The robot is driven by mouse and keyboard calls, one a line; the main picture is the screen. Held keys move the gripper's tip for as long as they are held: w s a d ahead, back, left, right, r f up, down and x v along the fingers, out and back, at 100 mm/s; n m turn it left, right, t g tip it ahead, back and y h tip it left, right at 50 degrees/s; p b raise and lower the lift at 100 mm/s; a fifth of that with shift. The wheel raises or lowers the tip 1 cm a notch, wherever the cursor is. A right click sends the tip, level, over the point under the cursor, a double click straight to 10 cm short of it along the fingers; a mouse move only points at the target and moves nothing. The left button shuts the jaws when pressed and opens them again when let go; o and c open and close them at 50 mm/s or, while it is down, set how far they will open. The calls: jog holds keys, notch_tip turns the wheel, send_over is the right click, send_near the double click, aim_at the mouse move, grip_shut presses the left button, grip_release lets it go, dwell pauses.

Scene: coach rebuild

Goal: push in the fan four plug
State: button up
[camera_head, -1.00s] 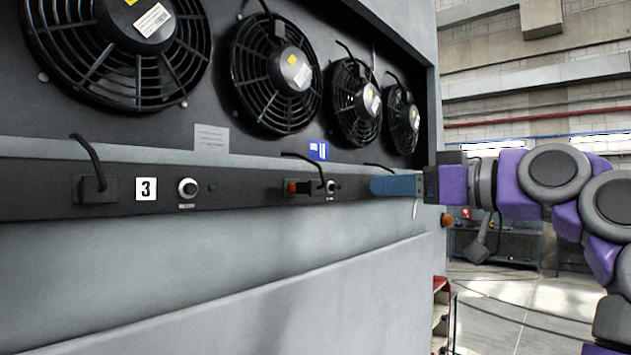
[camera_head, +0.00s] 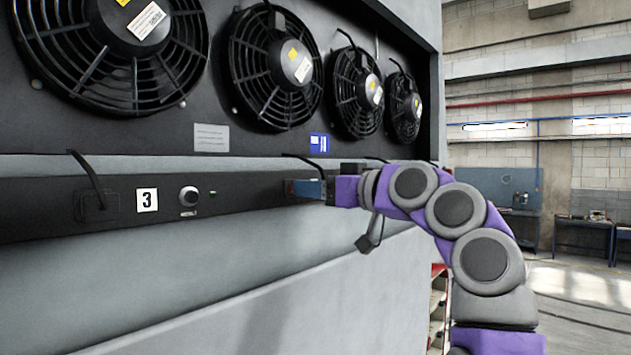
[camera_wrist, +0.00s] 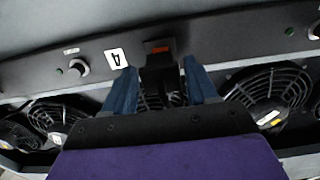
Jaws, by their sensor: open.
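The fan four plug (camera_wrist: 160,60) is a dark block with an orange-red face on the panel strip, beside the white label 4 (camera_wrist: 116,58) in the wrist view. My gripper (camera_wrist: 159,70) is open, with one blue finger on each side of the plug. I cannot tell whether the fingers touch it, nor how deep the plug sits. In the head view my gripper (camera_head: 305,188) is at the strip and hides most of the plug. A black cable (camera_head: 303,163) bends down behind the fingers.
Several caged fans (camera_head: 275,68) line the panel above the strip. A label 3 (camera_head: 147,200), a knob (camera_head: 189,196) and another cabled plug (camera_head: 98,205) are to the left. The grey wall (camera_head: 180,290) below is bare.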

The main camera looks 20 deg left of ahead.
jog(key=shift+a, duration=0.25)
jog(key=shift+c, duration=0.4)
grip_shut()
